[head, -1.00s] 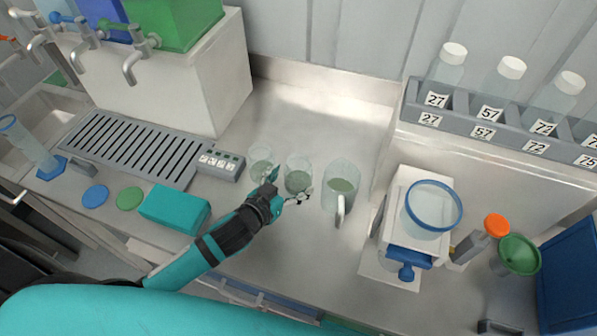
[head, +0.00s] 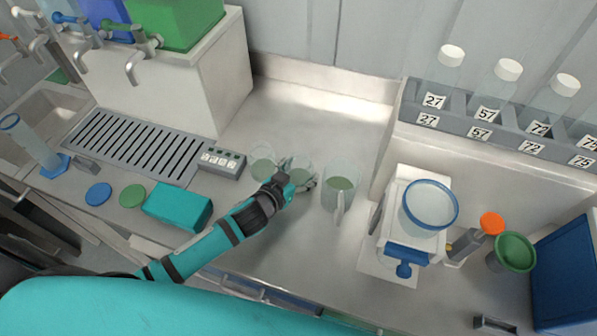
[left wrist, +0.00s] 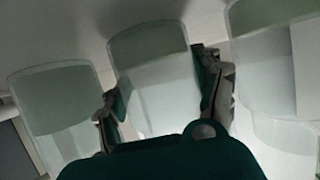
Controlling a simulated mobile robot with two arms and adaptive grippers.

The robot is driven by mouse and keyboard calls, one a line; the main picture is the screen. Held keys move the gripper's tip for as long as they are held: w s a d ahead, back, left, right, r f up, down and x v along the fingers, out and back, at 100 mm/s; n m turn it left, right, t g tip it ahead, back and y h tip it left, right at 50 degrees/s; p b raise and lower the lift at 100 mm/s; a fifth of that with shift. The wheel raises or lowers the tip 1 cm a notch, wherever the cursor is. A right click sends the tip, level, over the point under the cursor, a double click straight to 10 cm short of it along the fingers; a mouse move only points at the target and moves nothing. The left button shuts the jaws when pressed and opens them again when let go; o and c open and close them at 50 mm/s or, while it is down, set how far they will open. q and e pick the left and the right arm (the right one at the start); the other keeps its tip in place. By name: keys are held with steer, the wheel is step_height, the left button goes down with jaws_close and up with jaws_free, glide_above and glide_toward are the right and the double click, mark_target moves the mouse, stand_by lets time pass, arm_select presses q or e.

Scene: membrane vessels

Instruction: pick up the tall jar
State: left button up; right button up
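Three clear glass vessels with greenish contents stand in a row on the metal counter: a left jar (head: 262,160), a middle jar (head: 301,167) and a right one with a handle (head: 341,185). Labels do not show which is the tall jar. My left gripper (head: 298,174) is at the middle jar, its fingers spread on either side of it. In the left wrist view the middle jar (left wrist: 152,75) stands between the two fingers (left wrist: 160,97), which look open around it; contact cannot be made out. The gripper partly hides the jar's front. My right gripper is not in view.
The left jar stands close beside my left fingers, the handled vessel close on the right. A teal box (head: 178,206) lies left of my arm. A white stand with a blue-rimmed bowl (head: 430,205) is farther right. The counter behind the jars is clear.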

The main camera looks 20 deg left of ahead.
mark_target(300, 164)
arm_select(q)
steer(key=shift+c, duration=1.3)
steer(key=shift+r, duration=0.6)
step_height(300, 164, up, 2)
steer(key=shift+r+b, duration=0.25)
steer(key=shift+b, duration=0.15)
steer(key=s+b, duration=0.1)
steer(key=s, duration=0.4)
steer(key=s+b, duration=0.1)
steer(key=s, duration=0.3)
steer(key=s+d+r+b, duration=0.1)
steer(key=s, duration=0.4)
steer(key=shift+s+d+b, duration=0.1)
steer(key=shift+s+b, duration=0.2)
steer(key=shift+b, duration=0.1)
steer(key=shift+s+r, duration=0.15)
steer(key=shift+s, duration=0.5)
